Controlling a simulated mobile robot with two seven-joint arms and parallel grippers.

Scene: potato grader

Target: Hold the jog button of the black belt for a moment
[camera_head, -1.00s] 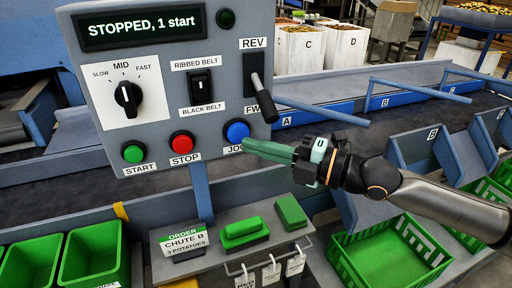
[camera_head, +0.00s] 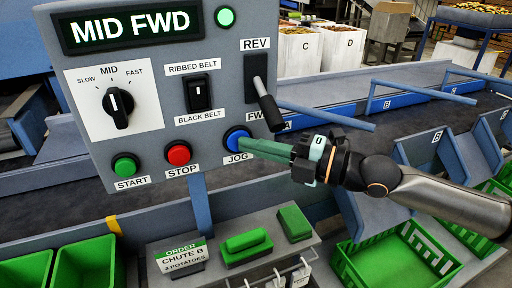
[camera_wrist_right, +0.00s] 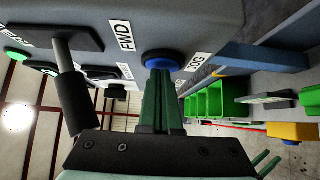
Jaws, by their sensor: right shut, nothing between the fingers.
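The blue jog button (camera_head: 236,139) is at the lower right of the grey control panel (camera_head: 150,150), above the JOG label. My right gripper (camera_head: 246,146) is shut, with its green fingertips against the button. In the right wrist view the fingertips (camera_wrist_right: 159,76) meet the blue button (camera_wrist_right: 161,60) and partly cover it. The display (camera_head: 135,27) reads MID FWD and the round lamp (camera_head: 225,17) glows green. The belt selector switch (camera_head: 198,93) sits between the RIBBED BELT and BLACK BELT labels; its setting is hard to tell. My left gripper is not in view.
The green start button (camera_head: 125,166) and red stop button (camera_head: 178,154) are left of the jog button. The direction lever (camera_head: 267,105) juts out just above my gripper. A speed knob (camera_head: 118,106) points to MID. Green crates (camera_head: 395,262) stand below my arm.

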